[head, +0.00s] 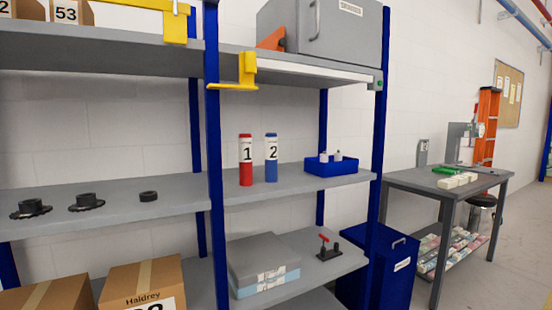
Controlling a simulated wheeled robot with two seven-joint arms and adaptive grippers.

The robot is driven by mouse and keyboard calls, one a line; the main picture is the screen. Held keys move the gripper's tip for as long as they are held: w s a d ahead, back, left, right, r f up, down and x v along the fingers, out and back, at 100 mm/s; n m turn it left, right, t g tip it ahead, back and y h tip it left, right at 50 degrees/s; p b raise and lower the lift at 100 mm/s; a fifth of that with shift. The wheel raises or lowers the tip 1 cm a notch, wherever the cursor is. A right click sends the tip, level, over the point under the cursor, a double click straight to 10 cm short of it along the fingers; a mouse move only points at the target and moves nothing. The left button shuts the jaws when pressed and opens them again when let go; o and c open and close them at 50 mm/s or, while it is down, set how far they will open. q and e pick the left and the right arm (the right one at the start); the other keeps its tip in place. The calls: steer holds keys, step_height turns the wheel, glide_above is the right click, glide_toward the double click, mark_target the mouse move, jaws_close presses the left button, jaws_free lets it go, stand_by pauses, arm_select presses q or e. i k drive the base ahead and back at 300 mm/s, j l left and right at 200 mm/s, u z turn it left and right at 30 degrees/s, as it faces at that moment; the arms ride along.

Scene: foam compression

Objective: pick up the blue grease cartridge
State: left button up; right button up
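The blue grease cartridge (271,171) stands upright on the middle shelf of the rack in the head view. It has a white label with a "2" and a blue cap. A red cartridge (246,175) with a "1" stands upright close to its left, with a small gap between them. Neither of my grippers is in view, and nothing touches the blue cartridge.
A blue bin (331,168) with small white items sits to the right on the same shelf. A blue rack post (214,155) rises left of the cartridges. Black round parts (86,201) lie on the left shelf. A workbench (448,187) stands at right.

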mark_target(271, 139)
steer(key=i+l+u, duration=0.1)
steer(key=l, duration=0.25)
steer(key=i+l, duration=0.2)
steer(key=l, duration=0.2)
steer(key=i+l+u, duration=0.15)
steer(key=l, duration=0.2)
steer(key=i+l+u, duration=0.1)
steer(key=l, duration=0.3)
steer(key=i+l+u, duration=0.1)
steer(key=l, duration=0.3)
